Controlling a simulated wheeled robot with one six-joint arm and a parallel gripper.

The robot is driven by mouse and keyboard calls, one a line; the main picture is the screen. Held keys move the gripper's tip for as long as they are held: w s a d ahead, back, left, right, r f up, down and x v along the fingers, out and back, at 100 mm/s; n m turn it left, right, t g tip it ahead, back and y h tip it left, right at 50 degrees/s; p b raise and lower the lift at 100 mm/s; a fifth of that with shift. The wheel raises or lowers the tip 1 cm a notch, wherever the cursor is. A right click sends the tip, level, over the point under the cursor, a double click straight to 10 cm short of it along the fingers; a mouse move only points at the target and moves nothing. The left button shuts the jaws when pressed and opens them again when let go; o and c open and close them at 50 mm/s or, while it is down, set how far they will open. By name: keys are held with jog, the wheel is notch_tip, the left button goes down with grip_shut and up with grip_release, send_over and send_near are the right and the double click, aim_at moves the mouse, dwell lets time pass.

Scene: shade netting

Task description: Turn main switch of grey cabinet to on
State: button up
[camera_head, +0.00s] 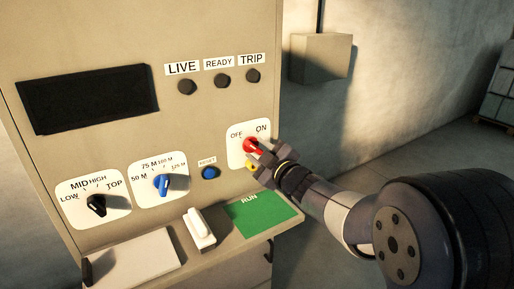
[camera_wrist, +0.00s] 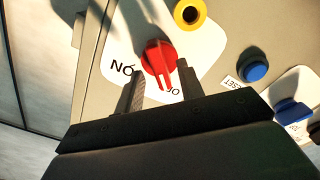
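The grey cabinet (camera_head: 200,60) has a white plate at its right side marked OFF and ON. The red main switch (camera_head: 250,146) sits on that plate, with its white line toward OFF. In the wrist view the red switch (camera_wrist: 158,58) shows with its handle between my two fingers. My gripper (camera_head: 262,160) is at the switch; in the wrist view my gripper (camera_wrist: 160,84) is open, with a finger on each side of the handle and small gaps visible. Part of the OFF label is hidden by my gripper in the wrist view.
A yellow ring with a dark centre (camera_wrist: 190,12) is close to the switch. A blue RESET button (camera_head: 210,173), a blue selector (camera_head: 162,184) and a black selector (camera_head: 96,205) are to the left. A ledge below carries a green RUN panel (camera_head: 252,218) and a white handle (camera_head: 199,230).

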jog(key=shift+w+a, duration=0.4)
jog(key=shift+w, duration=0.05)
jog(key=shift+c, duration=0.4)
grip_shut()
